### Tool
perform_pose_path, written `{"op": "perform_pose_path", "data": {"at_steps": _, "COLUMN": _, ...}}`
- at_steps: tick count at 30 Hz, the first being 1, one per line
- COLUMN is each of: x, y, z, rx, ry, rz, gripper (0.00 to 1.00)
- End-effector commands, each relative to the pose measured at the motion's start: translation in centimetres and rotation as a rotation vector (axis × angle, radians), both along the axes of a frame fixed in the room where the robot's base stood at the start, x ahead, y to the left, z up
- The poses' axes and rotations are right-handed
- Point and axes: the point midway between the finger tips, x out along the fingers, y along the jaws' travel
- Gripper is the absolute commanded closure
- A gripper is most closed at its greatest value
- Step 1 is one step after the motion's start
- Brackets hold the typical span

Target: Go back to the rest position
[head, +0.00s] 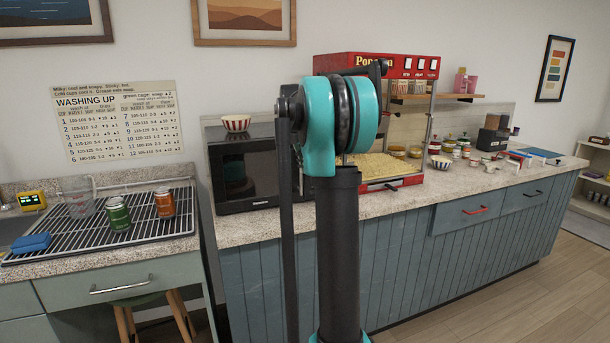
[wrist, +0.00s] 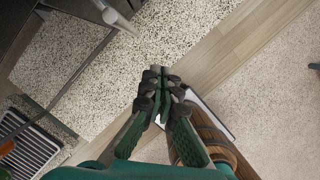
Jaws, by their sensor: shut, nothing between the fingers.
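My gripper (wrist: 160,78) shows in the wrist view with its dark green fingers together and nothing between them. It appears above the speckled counter and the floor, touching nothing that I can make out. In the head view my arm rises in the middle of the picture in front of the counter (head: 225,228), and the gripper itself is not visible there.
A microwave (head: 243,170) and a red popcorn machine (head: 400,66) stand behind my arm. A brown wooden object (wrist: 215,140) lies below the fingers. Floor (head: 540,300) is clear at right.

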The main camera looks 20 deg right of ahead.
Motion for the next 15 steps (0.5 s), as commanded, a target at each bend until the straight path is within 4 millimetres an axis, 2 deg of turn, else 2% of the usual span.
{"op": "perform_pose_path", "data": {"at_steps": 6, "x": -0.9, "y": 0.2, "z": 3.6, "rx": 0.000, "ry": 0.000, "rz": 0.000, "gripper": 1.00}}
{"op": "perform_pose_path", "data": {"at_steps": 10, "x": -1.2, "y": 0.2, "z": 4.9, "rx": 0.000, "ry": 0.000, "rz": 0.000, "gripper": 1.00}}
{"op": "perform_pose_path", "data": {"at_steps": 15, "x": -1.4, "y": 0.3, "z": 5.4, "rx": -0.001, "ry": 0.001, "rz": 0.000, "gripper": 1.00}}
